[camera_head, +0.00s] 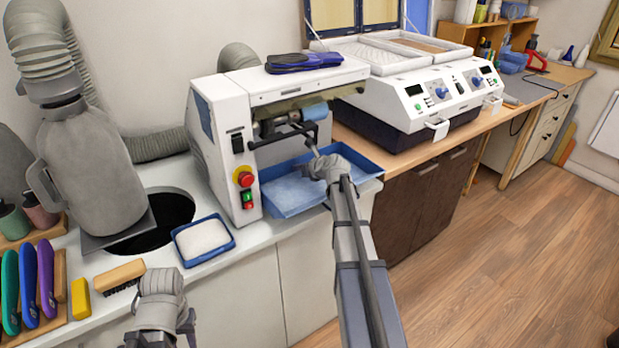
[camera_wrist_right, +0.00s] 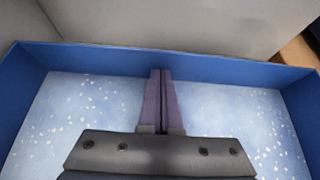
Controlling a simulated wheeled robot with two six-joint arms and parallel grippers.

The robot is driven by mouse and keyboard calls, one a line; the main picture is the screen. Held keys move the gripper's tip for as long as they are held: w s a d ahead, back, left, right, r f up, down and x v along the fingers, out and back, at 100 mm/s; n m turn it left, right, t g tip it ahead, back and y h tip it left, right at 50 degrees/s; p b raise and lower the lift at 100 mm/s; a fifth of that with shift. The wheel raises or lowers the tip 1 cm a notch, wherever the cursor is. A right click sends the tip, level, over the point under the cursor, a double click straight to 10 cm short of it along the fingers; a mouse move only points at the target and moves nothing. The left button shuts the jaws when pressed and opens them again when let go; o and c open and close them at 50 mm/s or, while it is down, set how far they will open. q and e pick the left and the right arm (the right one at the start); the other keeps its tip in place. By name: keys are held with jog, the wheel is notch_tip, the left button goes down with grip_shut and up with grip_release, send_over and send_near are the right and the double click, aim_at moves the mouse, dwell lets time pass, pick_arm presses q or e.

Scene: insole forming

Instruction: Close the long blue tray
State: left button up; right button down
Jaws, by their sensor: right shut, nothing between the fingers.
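The long blue tray (camera_head: 285,192) sticks out from under the white machine (camera_head: 222,135), over the counter's front edge. It has blue walls and a pale, speckled floor, also seen in the right wrist view (camera_wrist_right: 75,115). My right gripper (camera_head: 308,138) is over the tray, with its wrist above the tray's middle. In the right wrist view its fingers (camera_wrist_right: 162,73) are shut together with nothing between them. Their tips are at or just above a long blue wall; contact is unclear. My left gripper (camera_head: 160,325) is low in the head view, in front of the counter, its fingers not clear.
A small blue tray of white material (camera_head: 203,238) and a brush (camera_head: 119,276) lie on the counter left of the machine. A white press (camera_head: 420,85) stands to the right. The floor at right is clear.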

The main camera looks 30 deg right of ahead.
aim_at(294, 159)
jog(key=w, duration=0.6)
jog(key=shift+a, duration=0.15)
jog(key=shift+w+r, duration=0.15)
jog(key=s, duration=0.5)
jog(key=shift+s, duration=0.1)
jog(key=p+v, duration=0.4)
jog(key=v, duration=0.4)
jog(key=shift+r+p, duration=0.2)
jog(key=shift+p, duration=0.1)
jog(key=shift+s+r, duration=0.15)
jog(key=shift+s, duration=0.4)
